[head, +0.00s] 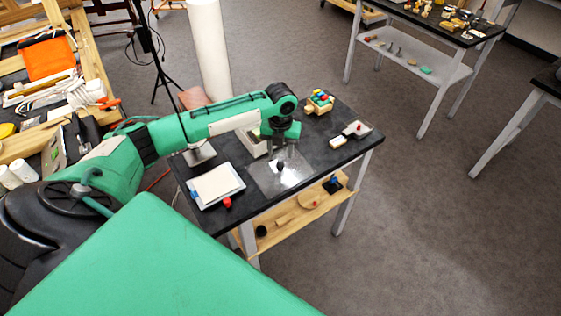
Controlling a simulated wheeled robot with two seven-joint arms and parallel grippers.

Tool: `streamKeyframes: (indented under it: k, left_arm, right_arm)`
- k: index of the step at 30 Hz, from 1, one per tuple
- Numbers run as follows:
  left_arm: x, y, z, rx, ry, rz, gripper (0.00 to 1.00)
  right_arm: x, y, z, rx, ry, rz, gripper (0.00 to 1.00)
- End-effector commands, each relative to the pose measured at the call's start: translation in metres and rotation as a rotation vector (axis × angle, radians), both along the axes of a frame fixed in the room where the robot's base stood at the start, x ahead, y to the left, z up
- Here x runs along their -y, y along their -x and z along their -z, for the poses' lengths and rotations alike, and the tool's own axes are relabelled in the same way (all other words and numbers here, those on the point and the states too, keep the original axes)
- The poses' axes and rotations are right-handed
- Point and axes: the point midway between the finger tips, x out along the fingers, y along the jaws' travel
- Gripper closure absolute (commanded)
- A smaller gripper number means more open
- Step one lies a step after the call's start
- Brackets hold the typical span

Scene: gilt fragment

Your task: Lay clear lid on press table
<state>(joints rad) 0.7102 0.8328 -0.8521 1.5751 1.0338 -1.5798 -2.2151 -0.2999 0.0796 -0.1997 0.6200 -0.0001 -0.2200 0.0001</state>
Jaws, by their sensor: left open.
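The clear lid (293,180) is a see-through square plate with a small dark knob (280,165). It appears to lie on the black top of the press table (325,166), near the front edge in the middle. My left gripper (284,155) points down over the lid, with its fingers open close to the knob. I cannot tell whether the fingers touch the knob. My right gripper is not in view.
On the table, a white pad (216,186) and a red knob (227,202) are left of the lid. A pale bin (253,143) is behind, partly hidden by my arm. A wooden shelf (288,219) is below.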

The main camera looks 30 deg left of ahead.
Motion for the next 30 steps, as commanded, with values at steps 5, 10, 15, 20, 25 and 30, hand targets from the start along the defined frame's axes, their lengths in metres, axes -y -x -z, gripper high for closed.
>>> streamKeyframes:
  k: [5, 10, 15, 20, 25, 30]
  left_arm:
    - [0.000, -0.001, -0.033, 0.003, 0.000, 0.001, 0.54]
    - [0.000, 0.000, -0.051, 0.000, 0.001, 0.000, 0.54]
    - [0.000, 0.000, -0.057, 0.000, 0.000, 0.001, 0.54]
    - [0.000, 0.000, -0.057, -0.001, 0.000, 0.000, 0.54]
    - [0.000, 0.000, -0.056, -0.001, 0.000, 0.000, 0.54]
    - [0.003, 0.001, -0.054, -0.001, 0.002, -0.004, 0.54]
  right_arm:
    - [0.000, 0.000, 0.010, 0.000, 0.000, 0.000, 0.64]
    - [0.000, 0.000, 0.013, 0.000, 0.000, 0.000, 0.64]
    - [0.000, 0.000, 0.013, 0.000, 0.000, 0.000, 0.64]
    - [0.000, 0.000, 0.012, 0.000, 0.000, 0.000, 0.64]
    - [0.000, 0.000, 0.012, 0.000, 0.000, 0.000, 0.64]
    - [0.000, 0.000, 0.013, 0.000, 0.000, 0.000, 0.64]
